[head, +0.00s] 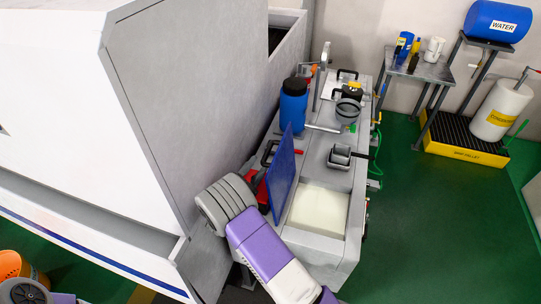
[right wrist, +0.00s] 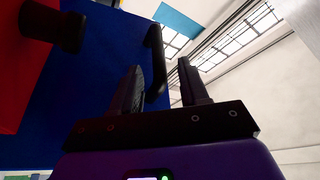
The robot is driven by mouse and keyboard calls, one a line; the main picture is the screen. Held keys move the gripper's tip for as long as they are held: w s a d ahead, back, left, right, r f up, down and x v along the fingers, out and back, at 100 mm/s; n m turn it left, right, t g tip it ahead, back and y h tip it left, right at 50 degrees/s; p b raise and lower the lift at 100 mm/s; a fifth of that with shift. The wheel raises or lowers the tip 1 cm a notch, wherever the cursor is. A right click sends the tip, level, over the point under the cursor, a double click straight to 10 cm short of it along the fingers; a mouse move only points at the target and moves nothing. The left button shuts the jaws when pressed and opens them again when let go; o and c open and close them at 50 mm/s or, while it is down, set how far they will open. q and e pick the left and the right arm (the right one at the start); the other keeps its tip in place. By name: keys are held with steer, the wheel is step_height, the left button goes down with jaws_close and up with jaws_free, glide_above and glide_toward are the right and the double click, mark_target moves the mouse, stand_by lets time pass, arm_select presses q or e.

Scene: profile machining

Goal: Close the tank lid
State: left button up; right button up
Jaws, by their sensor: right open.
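The tank lid (head: 281,174) is a blue panel standing steeply tilted at the left edge of the tank opening. The tank (head: 330,252) is grey, and its square opening shows pale liquid (head: 318,208). In the right wrist view, a large blue face (right wrist: 90,100), apparently the lid, fills the left side. A black handle (right wrist: 157,58) stands at its edge, seen just beyond and between my fingertips. My right gripper (right wrist: 160,67) is open with nothing visibly held; whether it touches the handle is unclear. In the head view its fingers are hidden near the lid's left side.
A blue container (head: 293,105) and small metal trays (head: 340,157) stand on the deck behind the opening. A large white machine (head: 90,110) closes off the left. A red part (right wrist: 20,60) lies near the gripper.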

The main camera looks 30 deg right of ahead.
mark_target(267, 153)
steer(key=x, duration=0.6)
steer(key=shift+d, duration=0.15)
steer(key=shift+c, duration=0.2)
jaws_close()
